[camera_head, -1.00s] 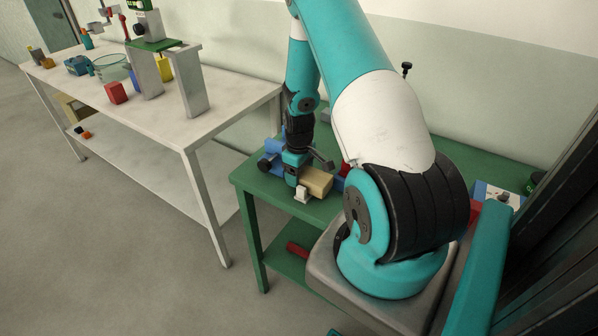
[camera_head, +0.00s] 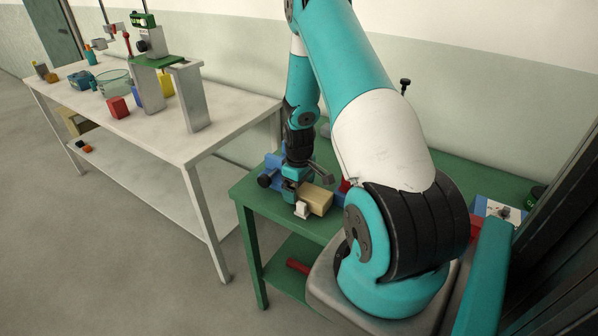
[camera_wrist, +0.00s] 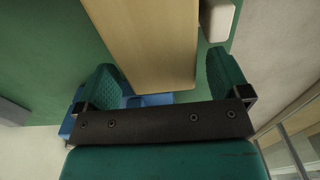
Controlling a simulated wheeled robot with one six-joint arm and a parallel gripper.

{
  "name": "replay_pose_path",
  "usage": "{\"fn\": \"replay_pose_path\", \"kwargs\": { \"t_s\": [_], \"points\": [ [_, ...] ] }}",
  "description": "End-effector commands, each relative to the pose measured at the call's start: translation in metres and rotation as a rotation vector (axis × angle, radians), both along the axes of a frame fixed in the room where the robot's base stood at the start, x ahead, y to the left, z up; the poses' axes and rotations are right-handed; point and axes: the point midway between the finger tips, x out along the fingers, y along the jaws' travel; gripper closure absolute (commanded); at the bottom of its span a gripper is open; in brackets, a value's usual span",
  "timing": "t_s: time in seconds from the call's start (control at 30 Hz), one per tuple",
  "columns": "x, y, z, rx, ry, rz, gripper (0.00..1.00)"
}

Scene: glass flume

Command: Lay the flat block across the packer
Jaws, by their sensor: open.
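A tan wooden block (camera_head: 317,199), which looks like the flat block, is at the front of the green bench. It also shows in the wrist view (camera_wrist: 150,45), its near end between the two green fingers. My gripper (camera_head: 293,188) points down at the block's left end in the head view. In the wrist view my gripper (camera_wrist: 165,85) is open, with a finger on each side of the block and visible gaps. A small white piece (camera_head: 302,210) is beside the block; it also shows in the wrist view (camera_wrist: 217,18). I cannot tell which thing is the packer.
A blue device (camera_head: 272,168) stands on the green bench (camera_head: 262,205) behind and left of my gripper. A red piece (camera_head: 345,186) is right of the block. A separate white table (camera_head: 150,130) at left holds several objects. A red bar (camera_head: 298,266) lies on the lower shelf.

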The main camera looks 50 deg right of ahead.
Motion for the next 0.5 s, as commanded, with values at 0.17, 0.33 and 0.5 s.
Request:
{"fn": "replay_pose_path", "kwargs": {
  "t_s": [0.17,0.33,0.5],
  "points": [
    [0.001,-0.001,0.033,-0.004,-0.005,0.0,0.06],
    [0.0,0.0,0.069,-0.004,-0.004,0.0,0.06],
    [0.0,0.0,0.097,-0.003,-0.003,0.0,0.06]
  ]
}}
